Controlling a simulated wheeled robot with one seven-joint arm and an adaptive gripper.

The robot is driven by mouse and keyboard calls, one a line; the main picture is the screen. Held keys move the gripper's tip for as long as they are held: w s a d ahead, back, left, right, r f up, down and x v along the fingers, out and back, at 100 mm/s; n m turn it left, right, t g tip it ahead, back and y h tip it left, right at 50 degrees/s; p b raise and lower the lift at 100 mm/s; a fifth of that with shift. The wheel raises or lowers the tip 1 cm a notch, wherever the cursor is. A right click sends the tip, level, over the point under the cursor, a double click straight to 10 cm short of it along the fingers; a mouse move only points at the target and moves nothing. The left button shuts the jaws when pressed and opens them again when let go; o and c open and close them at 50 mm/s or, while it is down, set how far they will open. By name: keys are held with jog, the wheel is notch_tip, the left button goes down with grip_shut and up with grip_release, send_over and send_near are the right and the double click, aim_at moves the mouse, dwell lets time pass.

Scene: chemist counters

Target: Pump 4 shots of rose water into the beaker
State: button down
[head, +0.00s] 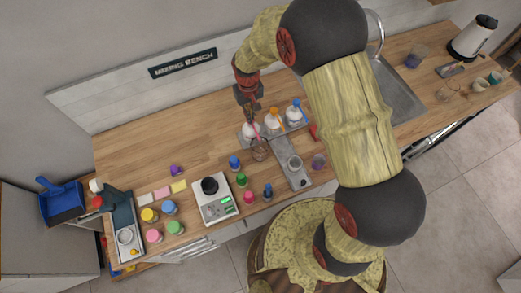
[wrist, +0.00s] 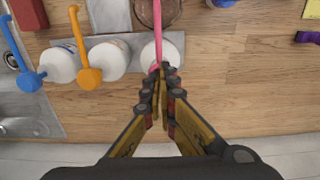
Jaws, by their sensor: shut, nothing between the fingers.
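Three white bottles with coloured pumps stand in a row in the head view: pink (head: 250,131), orange (head: 272,122) and blue (head: 294,113). No label can be read, so I cannot confirm which holds rose water. In the wrist view the pink pump (wrist: 164,32) points its spout over a glass beaker (wrist: 147,13). The beaker (head: 260,150) stands just in front of that bottle in the head view; its contents are unclear. My gripper (wrist: 167,70) is shut and empty, directly over the pink pump's head and partly hiding it. Contact with the pump cannot be told.
A scale (head: 214,200) with a black dish, a grey stirrer plate (head: 292,172) and several coloured-lid jars stand along the counter front. A sink (head: 395,100) lies to the right. The wooden counter left of the bottles (head: 180,130) is clear.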

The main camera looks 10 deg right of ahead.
jog(key=shift+f, duration=0.55)
jog(key=shift+r, duration=0.2)
jog(key=shift+r+p, duration=0.65)
jog(key=shift+r, duration=0.9)
jog(key=shift+f, duration=0.1)
jog(key=shift+f+b, duration=1.05)
jog(key=shift+f, duration=0.5)
jog(key=shift+r+p, duration=0.9)
jog(key=shift+r, duration=0.75)
jog(key=shift+f, duration=0.2)
